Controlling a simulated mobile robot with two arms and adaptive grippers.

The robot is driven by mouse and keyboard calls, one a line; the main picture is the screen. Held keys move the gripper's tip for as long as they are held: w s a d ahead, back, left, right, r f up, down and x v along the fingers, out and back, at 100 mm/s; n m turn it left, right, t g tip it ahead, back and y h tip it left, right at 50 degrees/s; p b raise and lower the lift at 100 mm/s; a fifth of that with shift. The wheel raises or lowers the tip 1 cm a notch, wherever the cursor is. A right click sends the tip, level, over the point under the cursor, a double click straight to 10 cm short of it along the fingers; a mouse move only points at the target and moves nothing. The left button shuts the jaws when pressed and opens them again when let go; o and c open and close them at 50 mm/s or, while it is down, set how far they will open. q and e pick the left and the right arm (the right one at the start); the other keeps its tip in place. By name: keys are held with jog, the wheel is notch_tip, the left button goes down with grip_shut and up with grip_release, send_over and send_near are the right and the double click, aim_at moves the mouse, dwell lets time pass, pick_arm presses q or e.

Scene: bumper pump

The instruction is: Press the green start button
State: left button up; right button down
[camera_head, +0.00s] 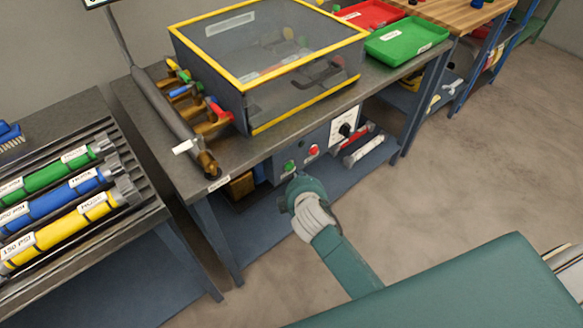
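The green start button (289,167) is on the front of a grey control box (300,150) under the bench top. A red button (314,150) is to its right on the same box. My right arm reaches in from the lower right, and its gripper end (297,185) is just below and in front of the green button in the picture. The fingers are hidden behind the wrist, so I cannot tell whether they are open or shut, or whether they touch the box. My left gripper is out of view.
A black knob (346,130) on a white plate is right of the red button. A yellow-edged transparent enclosure (270,45) stands on the bench. Labelled hoses (60,236) lie on the left table. Open floor (460,170) is on the right.

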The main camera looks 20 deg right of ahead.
dwell(0.4)
jog(key=shift+w+a, duration=0.15)
jog(key=shift+w, duration=0.25)
jog(key=shift+w+a, duration=0.2)
jog(key=shift+w, duration=0.25)
dwell(0.6)
dwell(0.3)
jog(key=shift+s+d+p, duration=0.35)
jog(key=shift+s+p, duration=0.4)
jog(key=shift+s, duration=0.1)
jog(key=shift+s, duration=0.1)
